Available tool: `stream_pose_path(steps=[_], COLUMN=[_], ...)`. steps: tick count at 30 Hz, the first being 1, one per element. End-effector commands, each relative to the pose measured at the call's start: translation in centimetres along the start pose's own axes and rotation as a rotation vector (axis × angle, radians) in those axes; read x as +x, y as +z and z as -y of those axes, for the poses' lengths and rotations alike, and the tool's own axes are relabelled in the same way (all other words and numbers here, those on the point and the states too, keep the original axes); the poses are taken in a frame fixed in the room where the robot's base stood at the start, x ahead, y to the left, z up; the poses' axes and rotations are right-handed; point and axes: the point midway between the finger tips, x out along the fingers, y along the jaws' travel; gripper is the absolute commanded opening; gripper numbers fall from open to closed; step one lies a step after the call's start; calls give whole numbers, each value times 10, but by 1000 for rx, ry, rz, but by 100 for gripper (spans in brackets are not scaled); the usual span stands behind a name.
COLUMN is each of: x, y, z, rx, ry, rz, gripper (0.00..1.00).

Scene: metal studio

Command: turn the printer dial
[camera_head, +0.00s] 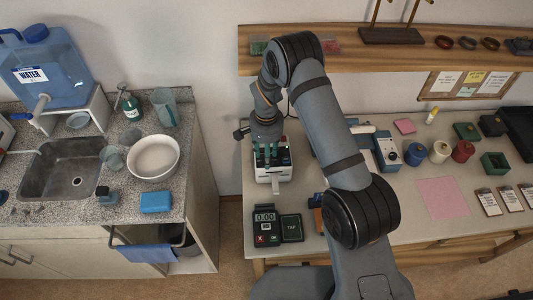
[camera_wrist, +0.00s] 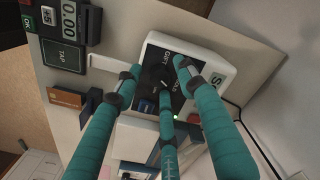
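The printer is a white box with a dark top panel (camera_head: 264,179), on the near left part of the workbench. It fills the middle of the wrist view (camera_wrist: 210,50), with printed words on its panel. The dial (camera_wrist: 154,76) is a dark round knob with a light mark on that panel. My gripper (camera_head: 268,158) points down over the printer. In the wrist view its three teal fingers (camera_wrist: 159,80) are spread around the dial, with visible gaps to it. Whether any fingertip touches the panel I cannot tell. The arm and fingers hide part of the printer in the head view.
A payment terminal (camera_head: 266,222) and a dark TAP pad (camera_head: 291,228) lie in front of the printer. A blue-and-white device (camera_head: 387,150) stands to the right, with several coloured spools beyond. A wooden shelf (camera_head: 390,59) runs above. The sink counter (camera_head: 60,220) is left, across a gap.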

Motion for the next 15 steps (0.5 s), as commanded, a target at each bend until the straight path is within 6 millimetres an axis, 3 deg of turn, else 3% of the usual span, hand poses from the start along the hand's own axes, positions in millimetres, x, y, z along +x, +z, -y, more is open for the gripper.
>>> stream_pose_path(steps=[2, 15], x=[0, 0], y=[0, 0], z=[0, 0], rx=[1, 0], ry=[0, 0], rz=[0, 0], gripper=[40, 14])
